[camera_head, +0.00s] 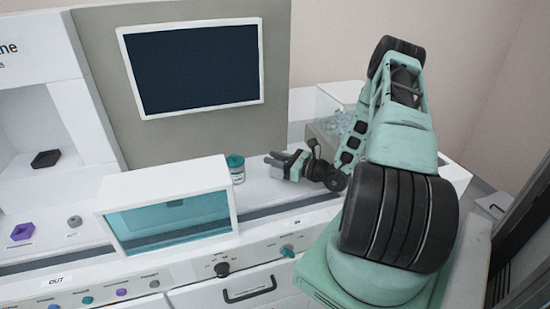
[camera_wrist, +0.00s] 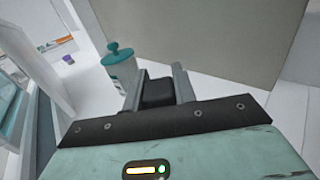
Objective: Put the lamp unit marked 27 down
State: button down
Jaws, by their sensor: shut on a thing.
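My gripper (camera_head: 276,160) is above the white counter, just right of a teal-lidded jar. In the wrist view my gripper (camera_wrist: 157,82) has its two grey fingers on either side of a dark block (camera_wrist: 158,94), which I take to be the lamp unit. It is shut on this block. No number 27 is readable on the visible faces. The block's underside is hidden, and I cannot tell whether it touches the counter.
The teal-lidded jar (camera_head: 236,169) stands close left of my gripper and also shows in the wrist view (camera_wrist: 119,66). A white box with a teal window (camera_head: 170,212) is further left. A clear bin (camera_head: 338,125) stands behind right. Another dark block (camera_head: 45,158) lies in the left alcove.

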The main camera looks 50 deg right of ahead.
jog(key=shift+f, duration=0.2)
jog(key=c, duration=1.1)
grip_release()
jog(key=shift+r, duration=0.1)
jog(key=shift+s+d, duration=0.1)
jog(key=shift+s, duration=0.05)
jog(key=b+v, duration=0.3)
jog(key=v, duration=0.8)
jog(key=shift+s, duration=0.35)
